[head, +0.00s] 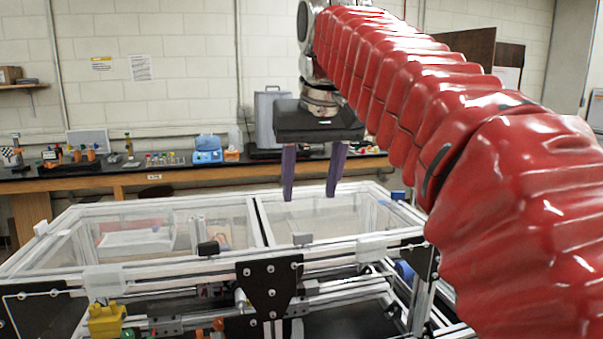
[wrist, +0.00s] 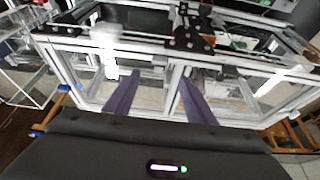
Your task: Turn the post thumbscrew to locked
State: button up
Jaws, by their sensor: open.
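My gripper (head: 309,196) hangs in the head view with its two purple fingers pointing down, apart and with nothing between them. It is above the back of the aluminium extrusion frame (head: 258,222), over its clear-topped right half. In the wrist view the fingers (wrist: 158,78) reach toward the frame's nearer rail and touch nothing that I can make out. I cannot surely pick out the post thumbscrew. A small silver round part (head: 241,300) shows beside the black plate (head: 270,287) at the frame's front, and a blue round part (head: 404,270) shows at the right.
A yellow block (head: 106,320) sits at the frame's front left. Behind is a bench (head: 130,181) with several small items. Space above the frame's left half is clear.

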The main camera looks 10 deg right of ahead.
jog(key=shift+v, duration=1.1)
jog(key=s+f, duration=0.6)
jog(key=f, duration=0.5)
jog(key=s+f, duration=0.5)
jog(key=f, duration=0.6)
jog(key=s+f+t, duration=0.1)
jog(key=s+f, duration=0.5)
jog(key=f, duration=0.4)
jog(key=shift+s+d+f, duration=0.15)
jog(key=shift+s+f, duration=0.2)
jog(key=shift+f, duration=0.05)
jog(key=shift+c, duration=0.4)
